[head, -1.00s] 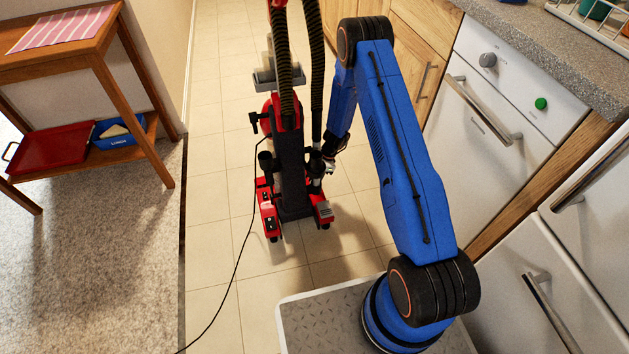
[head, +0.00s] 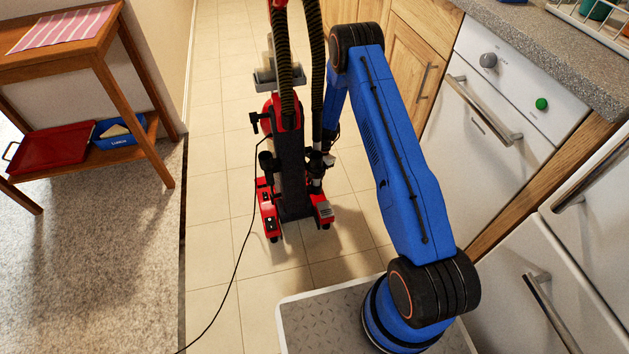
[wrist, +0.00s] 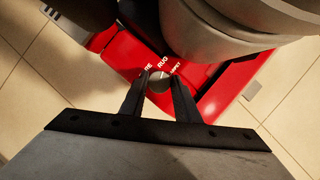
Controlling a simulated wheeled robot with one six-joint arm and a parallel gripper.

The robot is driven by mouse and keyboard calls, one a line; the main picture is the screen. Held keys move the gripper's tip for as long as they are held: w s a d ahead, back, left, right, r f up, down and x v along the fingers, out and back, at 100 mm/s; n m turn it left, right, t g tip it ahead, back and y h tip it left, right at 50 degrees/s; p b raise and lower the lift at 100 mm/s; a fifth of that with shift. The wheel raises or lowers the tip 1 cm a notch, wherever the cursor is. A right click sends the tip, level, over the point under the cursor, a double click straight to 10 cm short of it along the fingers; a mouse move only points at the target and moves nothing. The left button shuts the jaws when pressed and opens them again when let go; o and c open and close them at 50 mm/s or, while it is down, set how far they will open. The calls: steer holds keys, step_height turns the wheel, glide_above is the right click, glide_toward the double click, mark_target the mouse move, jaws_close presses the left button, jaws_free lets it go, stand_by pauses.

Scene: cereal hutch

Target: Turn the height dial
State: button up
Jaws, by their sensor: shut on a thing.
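A red and black upright vacuum cleaner (head: 287,150) stands on the tiled floor. In the wrist view its red base (wrist: 122,52) carries white lettering, with RUG readable and the words on either side partly hidden. The height dial (wrist: 158,85) is a small grey round knob just below that lettering. My gripper (wrist: 158,77) has one finger on each side of the dial and is shut on it. In the head view my arm reaches down to the right side of the vacuum, where the dial is too small to make out.
A black cord (head: 236,262) runs from the vacuum across the floor to the lower left. White appliances (head: 490,125) and wooden cupboards line the right. A wooden side table (head: 100,70) stands at the left on carpet. Tiles around the vacuum are mostly clear.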

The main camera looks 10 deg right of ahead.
steer(key=n+g+h, duration=0.1)
steer(key=n, duration=0.2)
steer(key=shift+w+a+n, duration=0.1)
steer(key=shift+a+n, duration=0.05)
steer(key=shift+n, duration=0.25)
steer(key=shift+n+h, duration=0.7)
steer(key=shift+n, duration=1.1)
steer(key=shift+g, duration=0.3)
steer(key=o, duration=1)
steer(key=shift+o, duration=0.2)
steer(key=shift+r, duration=0.1)
steer(key=v, duration=1.7)
steer(key=shift+a+r, duration=0.15)
